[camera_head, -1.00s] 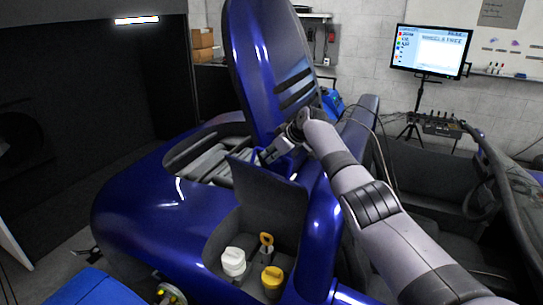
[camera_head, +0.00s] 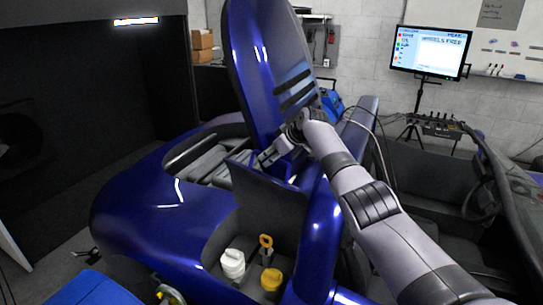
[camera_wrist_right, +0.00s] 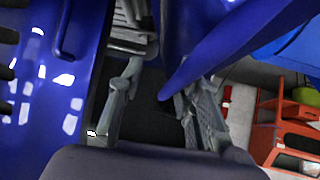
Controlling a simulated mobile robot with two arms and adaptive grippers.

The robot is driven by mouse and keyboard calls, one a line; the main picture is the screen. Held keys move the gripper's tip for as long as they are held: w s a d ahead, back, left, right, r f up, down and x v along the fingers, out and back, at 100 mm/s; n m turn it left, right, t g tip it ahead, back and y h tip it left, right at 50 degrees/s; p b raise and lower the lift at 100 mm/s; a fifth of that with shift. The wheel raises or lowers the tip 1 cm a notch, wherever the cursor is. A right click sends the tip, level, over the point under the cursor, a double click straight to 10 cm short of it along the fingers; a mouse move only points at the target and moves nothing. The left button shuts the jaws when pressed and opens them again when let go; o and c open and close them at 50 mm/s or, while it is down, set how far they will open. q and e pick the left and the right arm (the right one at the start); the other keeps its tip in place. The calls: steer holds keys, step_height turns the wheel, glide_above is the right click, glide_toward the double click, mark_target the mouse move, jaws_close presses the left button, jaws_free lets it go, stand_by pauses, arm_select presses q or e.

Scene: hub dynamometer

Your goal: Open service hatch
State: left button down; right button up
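The service hatch (camera_head: 268,198) stands raised on the blue car's body, its dark inner side facing me. The opening in front of it shows a white cap (camera_head: 233,264), a yellow-handled dipstick (camera_head: 266,243) and a yellow cap (camera_head: 272,280). My right gripper (camera_head: 264,158) is just behind the hatch's upper edge. In the right wrist view its two fingers (camera_wrist_right: 160,112) are spread, with a dark gap between them. A blue panel edge (camera_wrist_right: 225,50) reaches close to one finger; I cannot tell whether they touch. My left gripper is out of view.
A large blue body panel (camera_head: 262,60) stands upright behind the gripper. The car's open cockpit (camera_head: 425,165) lies to the right, with cables (camera_head: 378,135) beside my arm. A monitor (camera_head: 430,52) stands at the back right.

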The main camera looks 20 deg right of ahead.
steer(key=shift+r, duration=0.1)
steer(key=v, duration=1.2)
stand_by(0.4)
